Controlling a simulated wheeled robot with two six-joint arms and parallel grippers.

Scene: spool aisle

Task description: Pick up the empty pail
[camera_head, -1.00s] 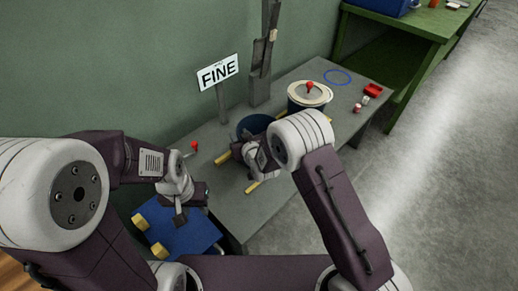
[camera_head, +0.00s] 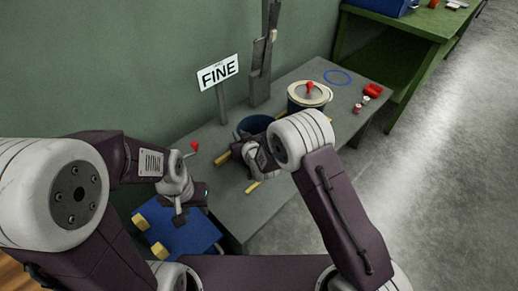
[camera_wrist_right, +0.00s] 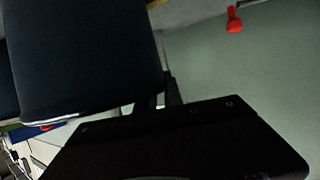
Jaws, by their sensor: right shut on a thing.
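The dark blue pail (camera_head: 254,124) stands on the grey bench, partly hidden behind my right gripper; the part of its inside I can see looks empty. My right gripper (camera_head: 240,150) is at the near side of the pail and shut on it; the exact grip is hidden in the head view. In the right wrist view the pail (camera_wrist_right: 85,55) fills the upper left, against a dark finger. My left gripper (camera_head: 180,217) hangs over a blue surface left of the bench, apart from the pail. Its jaw opening cannot be made out.
A lidded pail (camera_head: 309,94) with a red knob stands close behind the blue one. Yellow pieces (camera_head: 222,159) lie near my right gripper. The bench's right end holds small red items (camera_head: 372,90).

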